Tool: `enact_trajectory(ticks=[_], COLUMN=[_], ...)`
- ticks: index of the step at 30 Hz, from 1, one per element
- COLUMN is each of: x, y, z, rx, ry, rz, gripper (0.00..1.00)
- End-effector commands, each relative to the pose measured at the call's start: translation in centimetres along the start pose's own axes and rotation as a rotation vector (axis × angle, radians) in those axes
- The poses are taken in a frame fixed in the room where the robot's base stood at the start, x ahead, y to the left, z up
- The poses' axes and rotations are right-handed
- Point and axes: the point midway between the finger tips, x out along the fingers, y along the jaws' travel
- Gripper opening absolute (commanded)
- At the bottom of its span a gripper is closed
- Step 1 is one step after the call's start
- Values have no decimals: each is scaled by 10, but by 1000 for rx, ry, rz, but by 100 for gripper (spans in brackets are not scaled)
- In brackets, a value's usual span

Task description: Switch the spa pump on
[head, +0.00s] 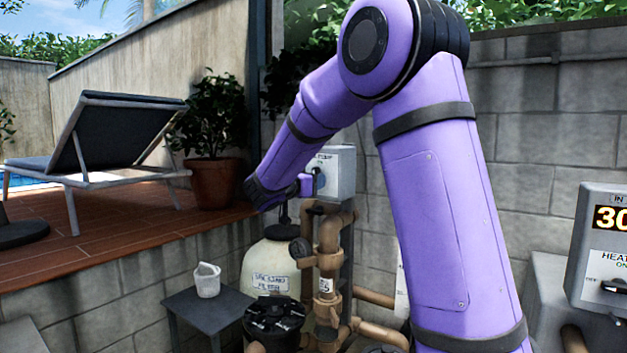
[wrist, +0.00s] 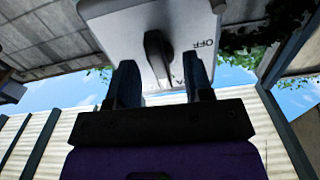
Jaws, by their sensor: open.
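The pump switch box (head: 340,172) is a light grey box on a post behind the pipes, its label partly hidden by my arm. In the wrist view its face (wrist: 120,22) fills the top middle, with a dark elongated knob (wrist: 155,48) and the word OFF to the knob's right. My gripper (wrist: 161,68) is open, one finger on each side of the knob. I cannot tell whether either finger touches it. In the head view my gripper (head: 308,184) is in front of the box and small, and the knob's position is hard to read.
A cream filter tank (head: 268,265), brown pipes (head: 328,240) and a black-lidded pump basket (head: 273,318) stand below the box. A heater control (head: 605,250) is at the right.

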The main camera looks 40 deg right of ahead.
Motion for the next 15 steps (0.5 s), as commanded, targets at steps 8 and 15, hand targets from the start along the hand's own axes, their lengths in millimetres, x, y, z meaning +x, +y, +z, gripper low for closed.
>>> enact_trajectory(ticks=[8,15], x=[-20,-48], y=[-1,0], z=[0,0], rx=[0,0], ry=[1,0], rz=[-4,-3], gripper=[47,47])
